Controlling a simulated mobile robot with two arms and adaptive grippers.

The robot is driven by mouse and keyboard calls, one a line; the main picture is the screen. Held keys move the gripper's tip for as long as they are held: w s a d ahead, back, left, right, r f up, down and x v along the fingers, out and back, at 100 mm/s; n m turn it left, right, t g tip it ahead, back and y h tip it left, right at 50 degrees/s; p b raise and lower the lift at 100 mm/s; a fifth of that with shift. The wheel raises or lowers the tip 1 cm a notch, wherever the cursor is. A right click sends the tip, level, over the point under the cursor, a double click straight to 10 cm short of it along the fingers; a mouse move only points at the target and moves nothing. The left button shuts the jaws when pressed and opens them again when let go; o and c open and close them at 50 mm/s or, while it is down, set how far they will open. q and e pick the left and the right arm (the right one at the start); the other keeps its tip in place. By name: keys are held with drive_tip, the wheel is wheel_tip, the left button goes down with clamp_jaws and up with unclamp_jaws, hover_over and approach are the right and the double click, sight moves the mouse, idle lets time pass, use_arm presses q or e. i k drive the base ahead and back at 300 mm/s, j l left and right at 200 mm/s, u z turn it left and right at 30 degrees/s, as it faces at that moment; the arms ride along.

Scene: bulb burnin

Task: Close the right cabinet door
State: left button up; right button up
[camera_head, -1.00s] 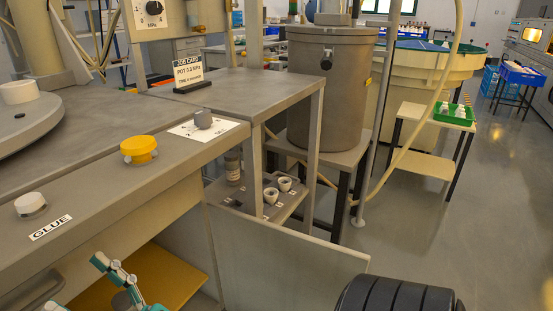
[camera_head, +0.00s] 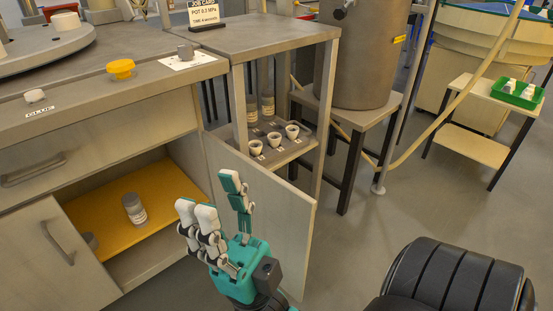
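The right cabinet door (camera_head: 285,215) is a plain pale grey panel. It stands wide open, swung out to the right from the cabinet opening. My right gripper (camera_head: 213,195) is teal with pale finger pads; its fingers are spread, with nothing visible between them. It overlaps the left part of the door in the picture, on the side facing the opening. I cannot tell whether it touches the panel. The opening shows a yellow shelf (camera_head: 95,215) with a grey labelled jar (camera_head: 134,208). My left gripper is not in view.
A rack (camera_head: 283,150) with several white cups stands behind the open door. A black padded seat (camera_head: 450,280) stands at lower right. Floor is clear between the door and the green-tray table (camera_head: 484,115).

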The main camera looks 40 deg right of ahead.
sight(283, 215)
drive_tip(key=k+l, duration=0.1)
drive_tip(key=l, duration=0.3)
drive_tip(key=l+u, duration=0.1)
drive_tip(key=l, duration=0.3)
drive_tip(key=k+l+u, duration=0.1)
drive_tip(key=l, duration=0.3)
drive_tip(key=k+l, duration=0.2)
drive_tip(key=l, duration=0.2)
drive_tip(key=k+l+u, duration=0.1)
drive_tip(key=l, duration=0.3)
drive_tip(key=k+l, duration=0.15)
drive_tip(key=l, duration=0.2)
drive_tip(key=k+l+u, duration=0.1)
drive_tip(key=l, duration=0.3)
drive_tip(key=k, duration=0.2)
drive_tip(key=i+j, duration=0.45)
drive_tip(key=j, duration=0.2)
drive_tip(key=u, duration=0.05)
